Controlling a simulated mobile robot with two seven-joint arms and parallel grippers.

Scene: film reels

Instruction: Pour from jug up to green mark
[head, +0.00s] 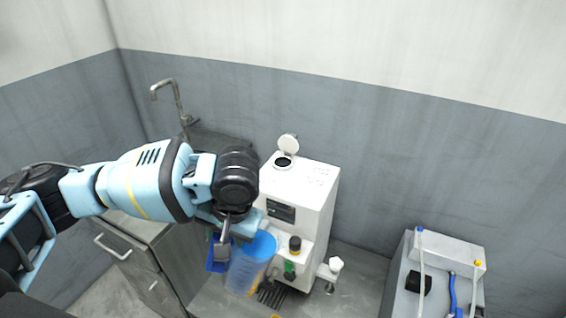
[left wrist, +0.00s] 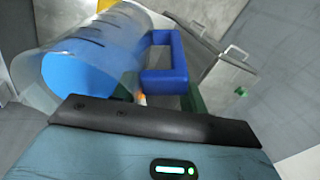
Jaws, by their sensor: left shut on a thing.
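A clear jug (head: 247,269) with a blue handle (head: 215,262) and blue contents is in front of the white machine. My left gripper (head: 224,238) is shut on the jug at its handle side; the arm partly hides the grip. In the left wrist view the clear jug wall (left wrist: 110,52) carries dark dashes, and the blue handle (left wrist: 180,76) stands beside it. The white machine (head: 315,205) has a raised round lid (head: 288,144) over a dark opening (head: 284,161). I cannot make out a green level mark. My right gripper is not in view.
A black knob (head: 295,243) and a green part (head: 289,269) are on the machine's front, above a dark drip grille (head: 272,294). A small white-topped item (head: 335,265) stands right. A grey unit with tubes (head: 400,280) is farther right; a tap (head: 172,95) is behind.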

